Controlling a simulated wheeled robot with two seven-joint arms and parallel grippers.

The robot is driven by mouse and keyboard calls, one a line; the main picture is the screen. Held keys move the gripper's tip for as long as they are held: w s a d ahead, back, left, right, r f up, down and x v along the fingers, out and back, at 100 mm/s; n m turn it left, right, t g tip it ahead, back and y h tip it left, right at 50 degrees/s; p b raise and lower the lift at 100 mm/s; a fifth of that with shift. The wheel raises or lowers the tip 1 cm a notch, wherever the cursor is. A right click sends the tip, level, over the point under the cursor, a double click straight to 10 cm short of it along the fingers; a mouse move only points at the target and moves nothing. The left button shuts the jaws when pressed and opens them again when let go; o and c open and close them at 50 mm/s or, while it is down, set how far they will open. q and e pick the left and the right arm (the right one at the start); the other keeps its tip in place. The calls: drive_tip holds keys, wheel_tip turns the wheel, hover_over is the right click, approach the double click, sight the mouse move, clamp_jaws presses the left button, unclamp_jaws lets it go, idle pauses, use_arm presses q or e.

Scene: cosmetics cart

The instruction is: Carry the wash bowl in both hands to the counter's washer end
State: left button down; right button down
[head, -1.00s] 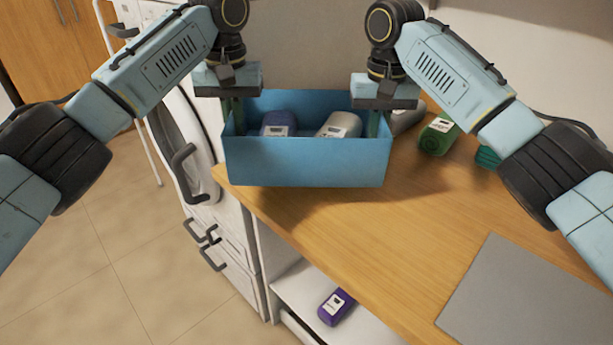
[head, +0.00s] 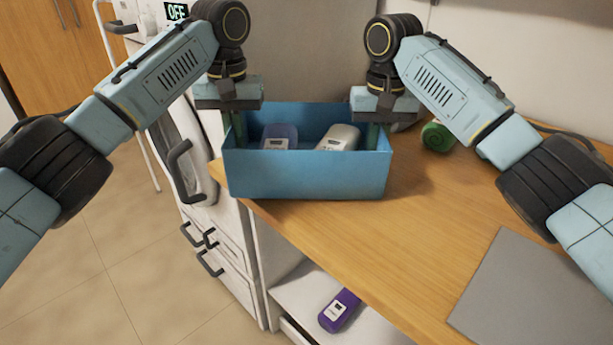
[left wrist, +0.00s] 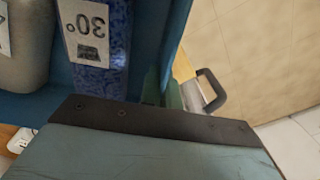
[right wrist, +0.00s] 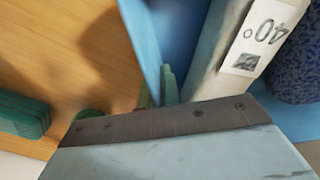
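The wash bowl (head: 306,175) is a blue rectangular open box. It is at the counter's left end, beside the white appliance, with a shadow to its right. Inside are a dark blue bottle (head: 279,136) and a grey-white bottle (head: 338,137). Their labels show "30°" in the left wrist view (left wrist: 90,30) and "40°" in the right wrist view (right wrist: 262,35). My left gripper (head: 236,128) is shut on the bowl's left wall and my right gripper (head: 374,135) on its right wall. The bowl looks level; whether it touches the counter is unclear.
The white washer-like appliance (head: 190,160) with dark handles stands left of the counter (head: 420,210). A green rolled item (head: 437,137) lies behind right. A grey mat (head: 540,290) lies front right. A purple bottle (head: 338,312) is on the shelf below.

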use_arm(q)
drive_tip(key=shift+f, duration=0.25)
use_arm(e)
drive_tip(key=shift+f, duration=0.4)
use_arm(q)
drive_tip(key=c, duration=1.6)
unclamp_jaws()
drive_tip(key=shift+r, duration=0.1)
drive_tip(key=shift+c, duration=0.2)
use_arm(e)
drive_tip(key=c, duration=1.6)
unclamp_jaws()
drive_tip(key=shift+r, duration=0.15)
use_arm(q)
wheel_tip(320, 180, up, 12)
drive_tip(key=shift+f, duration=0.1)
use_arm(e)
wheel_tip(320, 180, up, 12)
